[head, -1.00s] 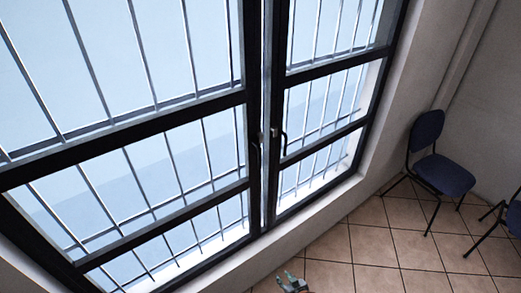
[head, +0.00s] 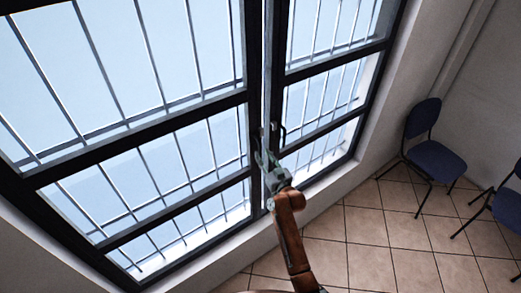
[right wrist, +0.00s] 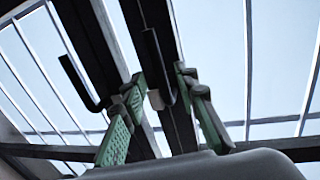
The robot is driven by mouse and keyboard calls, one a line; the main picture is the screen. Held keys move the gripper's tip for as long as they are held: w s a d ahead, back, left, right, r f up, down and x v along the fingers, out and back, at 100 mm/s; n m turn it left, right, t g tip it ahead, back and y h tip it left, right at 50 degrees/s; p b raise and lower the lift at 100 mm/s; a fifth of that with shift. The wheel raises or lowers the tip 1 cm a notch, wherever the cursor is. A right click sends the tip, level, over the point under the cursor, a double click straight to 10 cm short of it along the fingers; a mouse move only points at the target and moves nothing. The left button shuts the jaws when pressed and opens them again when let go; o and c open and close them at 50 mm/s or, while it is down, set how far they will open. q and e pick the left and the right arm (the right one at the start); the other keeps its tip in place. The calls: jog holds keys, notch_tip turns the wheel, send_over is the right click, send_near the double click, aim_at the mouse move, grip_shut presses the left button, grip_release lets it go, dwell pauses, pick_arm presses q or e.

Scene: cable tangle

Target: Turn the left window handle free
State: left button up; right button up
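The window has two dark-framed sashes meeting at a dark centre post. The right handle (head: 281,135) shows in the head view just right of my right gripper (head: 266,146). The left handle is mostly hidden behind that gripper there. In the right wrist view, my right gripper (right wrist: 165,90) is open, its green fingers apart and empty. The left handle (right wrist: 80,78), a black hook, appears left of the left finger. The right handle (right wrist: 158,65), beside a small pale block, appears between the fingertips, farther off. I see no contact. My left gripper is not in view.
Metal bars cover the window outside. A pale sill (head: 235,235) runs below it. Two blue chairs, one (head: 433,150) by the right wall and another (head: 508,207) at the right edge, stand on the tiled floor (head: 385,240). The floor near the window is clear.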

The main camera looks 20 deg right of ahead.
aim_at(261, 152)
jog(key=shift+w+a, duration=0.15)
jog(key=shift+w, duration=0.8)
jog(key=shift+w+a, duration=0.15)
jog(key=shift+w, duration=0.75)
jog(key=shift+c, duration=0.5)
grip_shut()
